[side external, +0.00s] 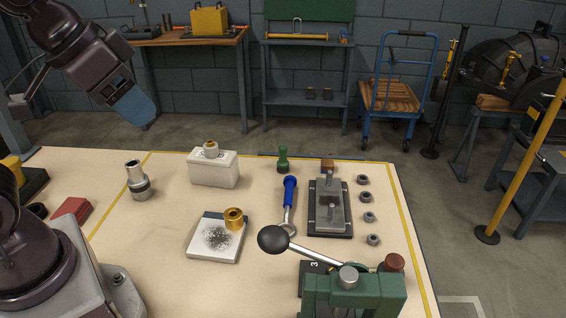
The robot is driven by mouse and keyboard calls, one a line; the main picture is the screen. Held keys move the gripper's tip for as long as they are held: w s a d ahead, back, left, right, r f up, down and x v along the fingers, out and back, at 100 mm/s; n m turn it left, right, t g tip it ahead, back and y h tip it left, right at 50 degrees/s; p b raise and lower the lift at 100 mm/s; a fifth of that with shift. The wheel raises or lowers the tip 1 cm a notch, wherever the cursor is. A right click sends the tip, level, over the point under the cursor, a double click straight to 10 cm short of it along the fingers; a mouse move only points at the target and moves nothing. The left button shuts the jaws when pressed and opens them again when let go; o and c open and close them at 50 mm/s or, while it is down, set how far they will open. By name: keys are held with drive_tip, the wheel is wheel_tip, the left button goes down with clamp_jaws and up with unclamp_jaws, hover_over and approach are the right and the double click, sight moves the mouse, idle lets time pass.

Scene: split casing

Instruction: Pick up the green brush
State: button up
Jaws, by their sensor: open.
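The green brush (283,160) appears to be the small green upright piece with a rounded top and wider base. It stands near the back edge of the table, between the white block and the grey clamped fixture. My gripper (134,110), with a blue end, is at the upper left, raised high and well apart from the brush. It is open, though the two fingers cannot be told apart in this view. Nothing shows in it.
A blue-handled tool (289,195) lies just in front of the brush. The white block (213,170) stands left, the grey fixture (330,208) right, with several nuts (367,197) beyond. A green press (352,296) with a black-knobbed lever stands in front.

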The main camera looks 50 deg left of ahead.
drive_tip(key=w+a+f+m, duration=0.2)
drive_tip(key=w+f+m, duration=0.1)
drive_tip(key=w, duration=0.7)
drive_tip(key=m+t+y, duration=0.4)
drive_tip(key=m+t, duration=0.8)
drive_tip(key=m, duration=1.9)
hover_over(280, 151)
drive_tip(key=v, duration=0.2)
wheel_tip(280, 151, down, 21)
drive_tip(key=shift+n, duration=0.3)
wheel_tip(280, 151, down, 6)
drive_tip(key=shift+f+x, duration=0.1)
drive_tip(key=shift+x, duration=1.15)
drive_tip(key=shift+f+x, duration=0.15)
drive_tip(key=shift+x, duration=1.1)
clamp_jaws()
